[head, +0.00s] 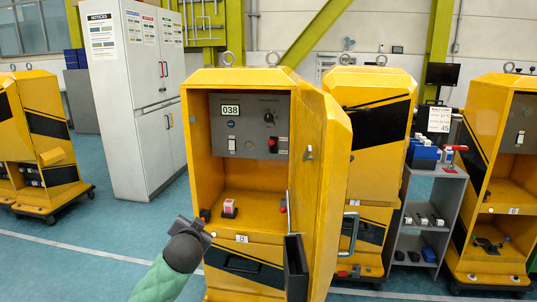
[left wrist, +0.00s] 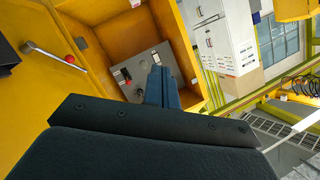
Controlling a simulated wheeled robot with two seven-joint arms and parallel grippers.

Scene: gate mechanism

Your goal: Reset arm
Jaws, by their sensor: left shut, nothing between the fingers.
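My left gripper (head: 204,224) is in front of the open yellow gate cabinet (head: 193,150), low at its left front edge. It also shows in the left wrist view (left wrist: 161,82), with its dark fingers together and empty, pointing toward the cabinet's inside. The grey control panel (head: 249,146) at the back has a display reading 038, a black knob and a red button (head: 272,142). It shows in the left wrist view (left wrist: 147,72) too. A red and white switch (head: 229,207) stands on the compartment floor. My right gripper is not in view.
A lever with a red knob (left wrist: 70,58) shows in the left wrist view. More yellow cabinets (head: 369,135) and a grey shelf (head: 431,208) stand right.

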